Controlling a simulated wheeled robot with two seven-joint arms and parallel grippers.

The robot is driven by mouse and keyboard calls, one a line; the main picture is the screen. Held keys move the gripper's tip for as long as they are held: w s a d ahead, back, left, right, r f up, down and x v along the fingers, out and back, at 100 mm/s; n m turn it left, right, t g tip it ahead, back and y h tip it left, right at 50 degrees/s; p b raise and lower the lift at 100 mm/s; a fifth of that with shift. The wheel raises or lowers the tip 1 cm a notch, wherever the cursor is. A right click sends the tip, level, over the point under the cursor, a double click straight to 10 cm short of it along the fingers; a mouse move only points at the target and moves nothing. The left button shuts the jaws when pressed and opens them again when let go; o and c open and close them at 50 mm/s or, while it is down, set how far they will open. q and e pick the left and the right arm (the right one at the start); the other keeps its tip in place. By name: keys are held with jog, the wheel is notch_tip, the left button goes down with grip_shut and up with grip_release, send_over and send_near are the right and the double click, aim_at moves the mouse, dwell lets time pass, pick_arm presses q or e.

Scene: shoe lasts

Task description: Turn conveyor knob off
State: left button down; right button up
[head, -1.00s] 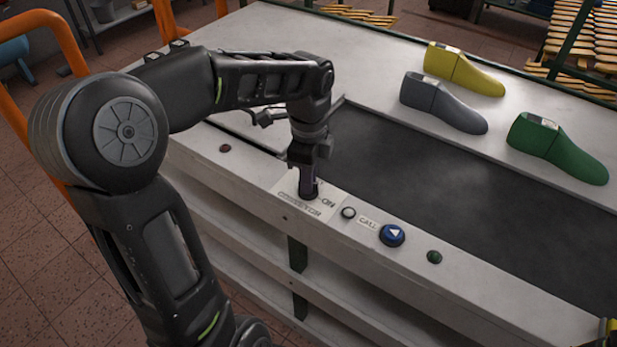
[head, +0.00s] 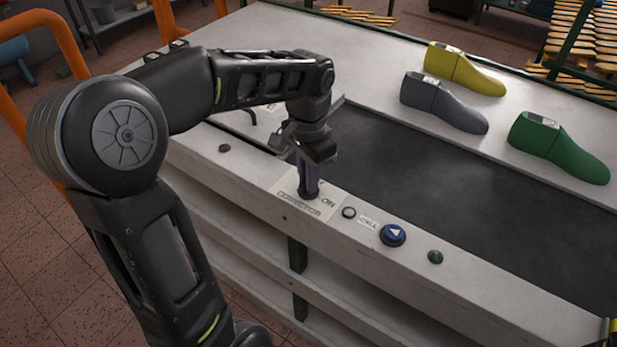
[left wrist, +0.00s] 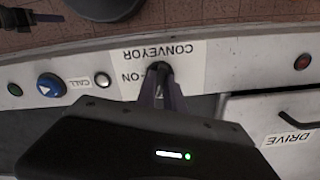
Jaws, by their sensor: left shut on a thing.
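The conveyor knob (left wrist: 158,69) is a small dark knob on a white label plate (head: 318,208) marked CONVEYOR and ON, on the table's front edge. My left gripper (head: 309,190) points down over it and is shut on the knob. In the left wrist view the gripper's fingers (left wrist: 160,92) close around the knob, which they mostly hide. The knob's pointing direction cannot be made out. A small part of what may be my right gripper shows at the lower right edge of the head view.
Right of the knob are a white button (head: 349,212), a blue button (head: 393,235) and a green one (head: 435,257). A red button (head: 224,148) is to the left. Yellow (head: 463,68), grey (head: 443,102) and green (head: 558,147) shoe lasts lie beyond the dark belt (head: 450,190).

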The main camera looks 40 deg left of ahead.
pick_arm(q)
jog(key=shift+n, duration=1.9)
jog(key=c, duration=1.4)
grip_release()
jog(key=shift+c, duration=0.2)
notch_tip(320, 180, up, 8)
jog(key=shift+f, duration=0.1)
